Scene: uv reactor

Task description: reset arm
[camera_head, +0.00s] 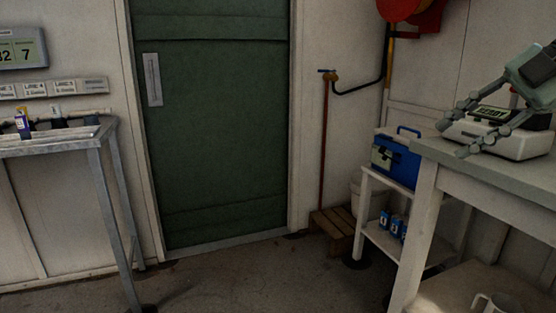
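My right gripper (453,138) reaches in from the right edge, over the table at the right. My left gripper is not in view.
The right table (480,169) has a mug (492,302) below it. A blue case (397,160) sits on a low white shelf, with small blue cans under it. A metal table (55,143) with small bottles stands left. The floor before the green door (215,110) is clear.

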